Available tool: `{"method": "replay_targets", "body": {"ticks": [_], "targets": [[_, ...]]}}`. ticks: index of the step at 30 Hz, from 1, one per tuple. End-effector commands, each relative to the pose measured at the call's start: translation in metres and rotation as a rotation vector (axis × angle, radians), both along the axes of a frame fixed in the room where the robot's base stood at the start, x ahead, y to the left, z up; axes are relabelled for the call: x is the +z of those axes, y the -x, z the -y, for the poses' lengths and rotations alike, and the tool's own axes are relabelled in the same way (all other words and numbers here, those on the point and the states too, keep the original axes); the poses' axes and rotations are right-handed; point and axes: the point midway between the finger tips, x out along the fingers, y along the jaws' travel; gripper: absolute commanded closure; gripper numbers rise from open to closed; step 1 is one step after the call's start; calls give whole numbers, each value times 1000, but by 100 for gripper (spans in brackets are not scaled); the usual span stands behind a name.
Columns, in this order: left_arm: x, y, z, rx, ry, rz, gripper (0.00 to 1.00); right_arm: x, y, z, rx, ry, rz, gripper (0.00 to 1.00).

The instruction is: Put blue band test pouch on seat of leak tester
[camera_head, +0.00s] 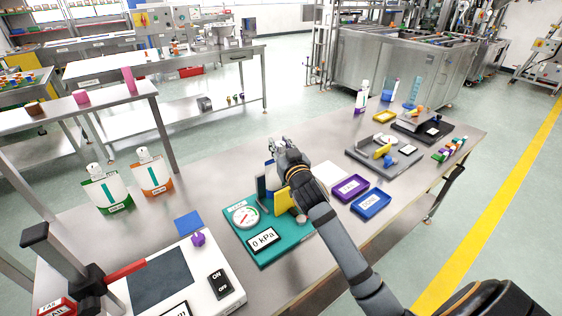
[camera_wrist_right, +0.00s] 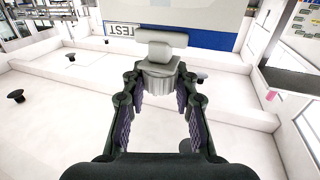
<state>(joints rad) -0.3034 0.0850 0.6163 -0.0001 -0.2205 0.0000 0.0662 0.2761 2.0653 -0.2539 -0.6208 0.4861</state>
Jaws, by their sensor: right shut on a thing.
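The leak tester is a teal base (camera_head: 258,252) with a round gauge, a 0 kPa display and a yellow upright plate (camera_head: 284,199). My right gripper (camera_head: 281,147) is above the back of the tester. In the right wrist view its fingers (camera_wrist_right: 160,95) are closed about the grey ribbed spout (camera_wrist_right: 160,75) of a white pouch (camera_wrist_right: 200,12) with a blue band (camera_wrist_right: 212,40). In the head view, a narrow dark blue and pale panel under the gripper looks like this pouch. The yellow plate and my arm hide its lower part and the seat, so contact cannot be told. My left gripper is not in view.
Purple (camera_head: 348,187) and blue (camera_head: 371,203) trays lie right of the tester. A white machine with a dark pad (camera_head: 160,278) and a red lever (camera_head: 126,271) stands at left. Two pouches, green-banded (camera_head: 107,190) and orange-banded (camera_head: 153,174), stand behind. A grey fixture (camera_head: 362,153) is farther right.

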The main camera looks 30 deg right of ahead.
Motion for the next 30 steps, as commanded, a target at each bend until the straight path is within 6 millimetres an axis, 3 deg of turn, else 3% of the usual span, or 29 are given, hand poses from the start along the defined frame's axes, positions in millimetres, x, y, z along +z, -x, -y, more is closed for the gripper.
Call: {"method": "replay_targets", "body": {"ticks": [2,9,21,22,26,30], "targets": [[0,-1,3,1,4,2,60,0,0,0,1,1,3,100],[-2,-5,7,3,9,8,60,-35,0,0,1,0,-1,100],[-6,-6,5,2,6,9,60,-42,0,0,1,-1,2,100],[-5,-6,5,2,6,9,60,-42,0,0,1,0,0,69],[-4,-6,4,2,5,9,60,-41,0,0,1,-1,-1,51],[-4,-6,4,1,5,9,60,-41,0,0,1,-1,0,49]]}}
